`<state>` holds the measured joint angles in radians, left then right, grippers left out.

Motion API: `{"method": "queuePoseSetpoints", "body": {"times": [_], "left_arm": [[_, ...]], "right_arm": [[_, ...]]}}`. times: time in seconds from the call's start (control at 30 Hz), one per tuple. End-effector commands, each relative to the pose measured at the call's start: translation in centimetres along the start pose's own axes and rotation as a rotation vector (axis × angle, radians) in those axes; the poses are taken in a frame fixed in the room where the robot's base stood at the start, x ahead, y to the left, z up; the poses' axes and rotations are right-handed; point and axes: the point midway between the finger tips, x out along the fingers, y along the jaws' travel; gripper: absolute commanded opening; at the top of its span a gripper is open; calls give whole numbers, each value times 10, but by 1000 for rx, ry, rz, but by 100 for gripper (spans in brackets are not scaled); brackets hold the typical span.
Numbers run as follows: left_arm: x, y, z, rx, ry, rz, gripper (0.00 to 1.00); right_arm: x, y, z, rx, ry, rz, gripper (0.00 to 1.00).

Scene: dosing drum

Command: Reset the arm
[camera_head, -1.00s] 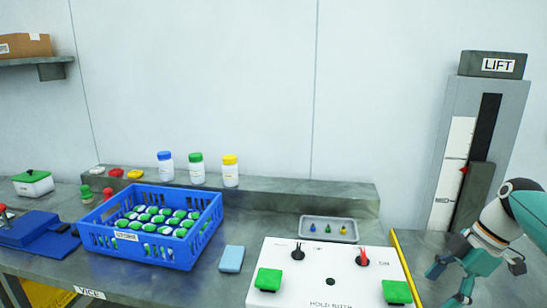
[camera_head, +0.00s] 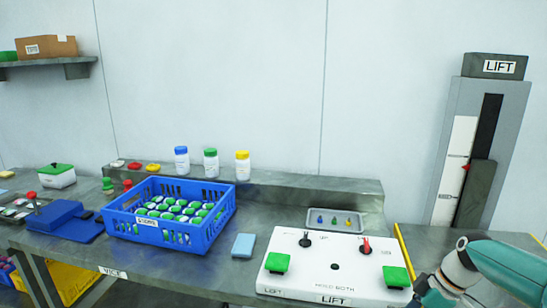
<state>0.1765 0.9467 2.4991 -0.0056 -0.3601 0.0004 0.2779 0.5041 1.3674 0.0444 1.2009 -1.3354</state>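My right arm comes in at the lower right corner. Its gripper (camera_head: 428,292) is low at the bottom edge, partly cut off, just right of the white control box (camera_head: 325,282). I cannot see whether its fingers are open or shut, or whether they hold anything. My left arm and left gripper are not in view. The control box has two green buttons, a black knob (camera_head: 305,240) and a red lever (camera_head: 366,247).
A blue crate (camera_head: 168,237) of green-and-white items stands left of centre. A light-blue block (camera_head: 243,245) and a small grey tray (camera_head: 345,212) lie near the box. Three capped bottles (camera_head: 211,163) stand on the back ledge. The LIFT column (camera_head: 480,150) rises at right.

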Motion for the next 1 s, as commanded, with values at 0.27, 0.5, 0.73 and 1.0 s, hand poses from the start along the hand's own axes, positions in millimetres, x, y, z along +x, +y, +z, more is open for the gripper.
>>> {"method": "queuePoseSetpoints", "body": {"times": [0.27, 0.5, 0.73, 1.0], "left_arm": [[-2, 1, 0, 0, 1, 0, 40], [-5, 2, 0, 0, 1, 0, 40], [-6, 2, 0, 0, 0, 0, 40], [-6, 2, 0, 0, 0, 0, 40]], "right_arm": [[161, -42, 6, 385, -33, -19, 79], [285, -153, 31, 840, -52, -3, 79], [317, -239, 53, 1134, -46, 10, 79], [318, -257, 60, 1217, -35, 17, 79]]}}
